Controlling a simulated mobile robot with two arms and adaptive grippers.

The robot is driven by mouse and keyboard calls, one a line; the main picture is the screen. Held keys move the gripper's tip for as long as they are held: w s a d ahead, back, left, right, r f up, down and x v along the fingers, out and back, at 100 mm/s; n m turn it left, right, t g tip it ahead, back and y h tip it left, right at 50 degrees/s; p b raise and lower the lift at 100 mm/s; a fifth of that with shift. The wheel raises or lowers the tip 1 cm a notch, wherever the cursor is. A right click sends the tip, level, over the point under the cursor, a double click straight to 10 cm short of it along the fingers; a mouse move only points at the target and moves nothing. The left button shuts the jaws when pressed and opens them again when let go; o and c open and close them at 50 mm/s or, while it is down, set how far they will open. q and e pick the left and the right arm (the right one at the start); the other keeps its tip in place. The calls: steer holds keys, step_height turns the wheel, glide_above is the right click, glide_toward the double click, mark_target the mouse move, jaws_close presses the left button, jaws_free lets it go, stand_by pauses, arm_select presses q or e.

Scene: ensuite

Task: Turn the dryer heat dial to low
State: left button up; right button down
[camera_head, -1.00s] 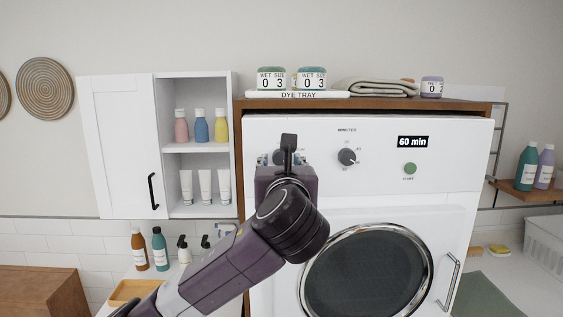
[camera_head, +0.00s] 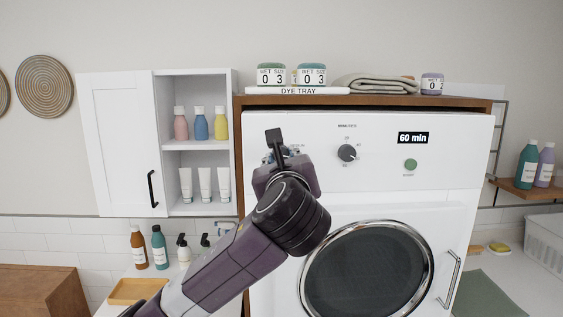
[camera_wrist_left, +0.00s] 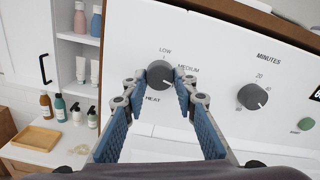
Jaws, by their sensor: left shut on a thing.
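The dryer (camera_head: 440,165) has a white front panel. Its grey round heat dial (camera_wrist_left: 160,74) shows in the left wrist view, with LOW printed above it, MEDIUM to its upper right and HEAT below it. My left gripper (camera_wrist_left: 162,84) is shut on this dial, with a blue-padded finger on each side. I cannot clearly tell where the dial's pointer mark stands. In the head view my left wrist hides the dial and most of the fingers. My right gripper is not in view.
The round dryer door (camera_head: 368,272) is below. A white cabinet (camera_head: 118,145) stands on the left.

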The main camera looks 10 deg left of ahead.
arm_select(q)
steer(key=shift+d+n+b, duration=0.1)
steer(key=shift+n+b, duration=3.75)
steer(key=shift+n, duration=6.45)
steer(key=o, duration=1.2)
steer(key=shift+c, duration=0.2)
steer(key=shift+r, duration=0.1)
